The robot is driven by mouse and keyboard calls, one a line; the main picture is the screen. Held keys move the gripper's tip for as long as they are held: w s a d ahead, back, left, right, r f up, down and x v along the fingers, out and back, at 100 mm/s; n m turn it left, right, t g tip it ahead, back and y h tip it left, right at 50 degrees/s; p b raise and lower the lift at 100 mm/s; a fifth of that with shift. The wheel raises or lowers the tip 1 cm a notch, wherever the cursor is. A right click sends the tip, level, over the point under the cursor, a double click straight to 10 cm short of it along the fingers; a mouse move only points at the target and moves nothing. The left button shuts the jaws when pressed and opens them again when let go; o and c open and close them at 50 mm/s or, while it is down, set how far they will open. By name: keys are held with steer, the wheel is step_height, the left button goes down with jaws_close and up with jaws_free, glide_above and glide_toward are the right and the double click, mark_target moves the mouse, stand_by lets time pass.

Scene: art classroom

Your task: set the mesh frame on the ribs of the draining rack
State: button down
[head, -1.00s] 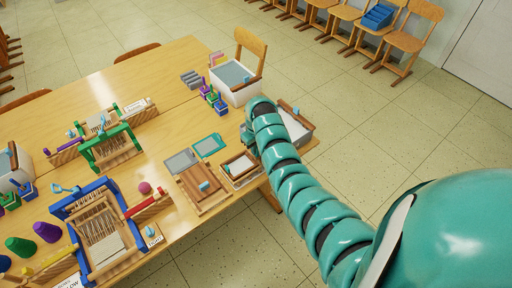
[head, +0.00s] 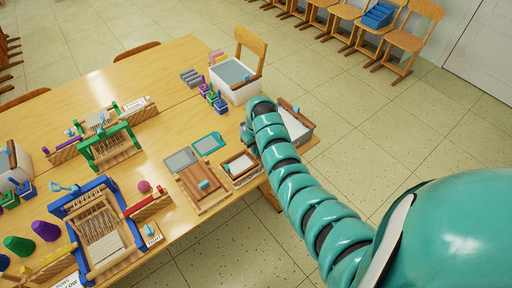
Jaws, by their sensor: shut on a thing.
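My gripper (head: 249,138) is at the end of my teal arm, over the near right part of the table. Its fingertips are mostly hidden by the arm. It is shut on the mesh frame (head: 229,166), a small wooden-edged frame with a pale middle, just below and left of it. Under the frame, the edge of what looks like the draining rack (head: 241,184) shows near the table's front edge. Its ribs are covered. I cannot tell whether the frame touches them.
A wooden board with a blue knob (head: 202,188) lies close on the left. A grey panel (head: 180,160) and a teal-edged panel (head: 208,143) lie behind it. Looms fill the left.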

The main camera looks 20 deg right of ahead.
steer(key=shift+f+b, duration=0.4)
steer(key=shift+f, duration=0.1)
stand_by(0.6)
stand_by(0.3)
steer(key=c, duration=1.4)
jaws_free()
steer(key=shift+r, duration=0.1)
steer(key=shift+o, duration=0.2)
steer(key=shift+d, duration=0.1)
